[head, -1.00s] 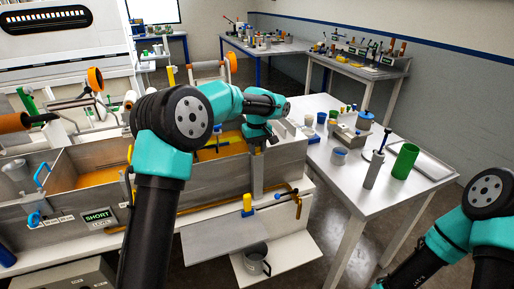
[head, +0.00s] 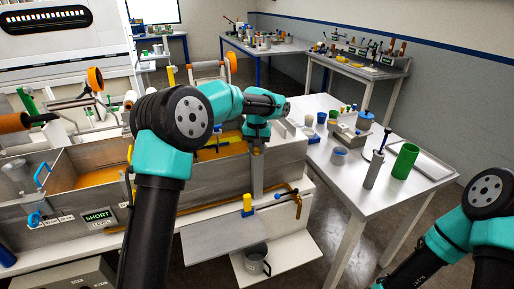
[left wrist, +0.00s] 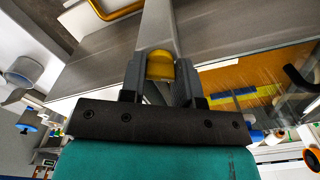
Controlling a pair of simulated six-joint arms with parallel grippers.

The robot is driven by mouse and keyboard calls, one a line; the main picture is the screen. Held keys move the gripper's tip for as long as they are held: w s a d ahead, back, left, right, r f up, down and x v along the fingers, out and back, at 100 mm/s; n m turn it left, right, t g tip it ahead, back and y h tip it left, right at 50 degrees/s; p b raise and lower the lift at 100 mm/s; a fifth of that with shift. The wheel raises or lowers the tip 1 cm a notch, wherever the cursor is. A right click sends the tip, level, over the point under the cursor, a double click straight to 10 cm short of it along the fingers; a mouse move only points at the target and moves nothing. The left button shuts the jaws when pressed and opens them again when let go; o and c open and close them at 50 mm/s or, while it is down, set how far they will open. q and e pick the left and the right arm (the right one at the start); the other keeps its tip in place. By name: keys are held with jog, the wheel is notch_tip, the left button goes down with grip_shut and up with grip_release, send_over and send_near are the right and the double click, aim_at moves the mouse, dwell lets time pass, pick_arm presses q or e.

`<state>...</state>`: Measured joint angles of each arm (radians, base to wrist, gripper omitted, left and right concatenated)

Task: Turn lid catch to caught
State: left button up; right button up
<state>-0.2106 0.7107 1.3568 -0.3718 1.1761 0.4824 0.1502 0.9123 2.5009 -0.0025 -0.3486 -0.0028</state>
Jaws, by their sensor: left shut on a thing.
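My left gripper (head: 257,148) reaches over the near right part of the metal resin bath (head: 215,184), at the top of an upright grey post (head: 257,175). In the left wrist view, the left gripper (left wrist: 161,72) is shut on a rounded yellow knob (left wrist: 160,65), which appears to be the lid catch. The knob sits at the end of a grey metal strip. In the head view the fingers and wrist mostly hide the knob, and I cannot read its setting. My right arm shows at the lower right, but its gripper is out of frame.
A grey mug (head: 257,262) stands on the low shelf. A white table (head: 338,185) at right holds a green cup (head: 404,161) and bottles.

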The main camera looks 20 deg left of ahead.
pick_arm(q)
jog(key=m, duration=1.1)
jog(key=shift+m, duration=0.4)
jog(key=o, duration=0.9)
jog(key=shift+r, duration=0.1)
notch_tip(320, 180, up, 17)
jog(key=shift+r, duration=0.15)
dwell(0.5)
